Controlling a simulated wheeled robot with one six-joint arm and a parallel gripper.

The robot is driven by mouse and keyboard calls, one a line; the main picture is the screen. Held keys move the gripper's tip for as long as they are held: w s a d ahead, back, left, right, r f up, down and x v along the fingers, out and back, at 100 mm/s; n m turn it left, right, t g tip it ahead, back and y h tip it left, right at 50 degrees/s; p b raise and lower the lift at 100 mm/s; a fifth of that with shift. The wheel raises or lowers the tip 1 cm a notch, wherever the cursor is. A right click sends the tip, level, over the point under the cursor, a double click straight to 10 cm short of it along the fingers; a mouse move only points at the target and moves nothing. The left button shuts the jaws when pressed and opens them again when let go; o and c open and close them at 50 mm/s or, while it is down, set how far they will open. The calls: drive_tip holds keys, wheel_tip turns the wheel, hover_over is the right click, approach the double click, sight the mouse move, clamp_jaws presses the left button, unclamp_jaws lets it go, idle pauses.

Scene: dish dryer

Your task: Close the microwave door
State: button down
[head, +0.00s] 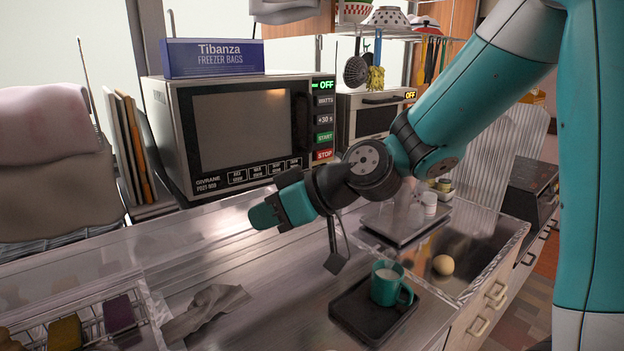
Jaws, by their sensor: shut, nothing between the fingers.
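The microwave (168,110) stands on the left part of the back counter, with its control panel on the right. Its door (240,130) has a dark window and looks shut, its face roughly flush with the body. I see no gap, but the lower right part is close behind my arm. The dark vertical handle (301,122) is at the door's right edge. My gripper (268,213) is teal and dark, shut and empty. It shows below the microwave front in the picture, over the counter, and looks apart from the door.
A blue freezer bag box (212,58) lies on the microwave. Boards (130,145) stand at its left. A dark tray (350,312) with a teal mug (388,284) is at the front. A sink (470,250) is at right. The counter's middle (255,270) is mostly clear.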

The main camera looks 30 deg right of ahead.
drive_tip(key=w+d+f+m+t+h+b, duration=0.2)
drive_tip(key=w+d+f+m+t, duration=0.1)
drive_tip(key=w+d+t, duration=0.55)
drive_tip(key=m+t+h, duration=0.2)
drive_tip(key=m+h, duration=0.1)
drive_tip(key=h, duration=0.3)
approach(301, 164)
drive_tip(key=w+p, duration=0.2)
drive_tip(key=p, duration=0.1)
drive_tip(key=w+p, duration=0.2)
drive_tip(key=p, duration=0.1)
drive_tip(key=w+p, duration=0.2)
drive_tip(key=p, duration=0.1)
drive_tip(key=shift+w+a+r+p, duration=0.2)
drive_tip(key=shift+w+r+p, duration=0.1)
drive_tip(key=shift+p, duration=0.1)
drive_tip(key=shift+w+f, duration=0.25)
drive_tip(key=shift+w, duration=0.25)
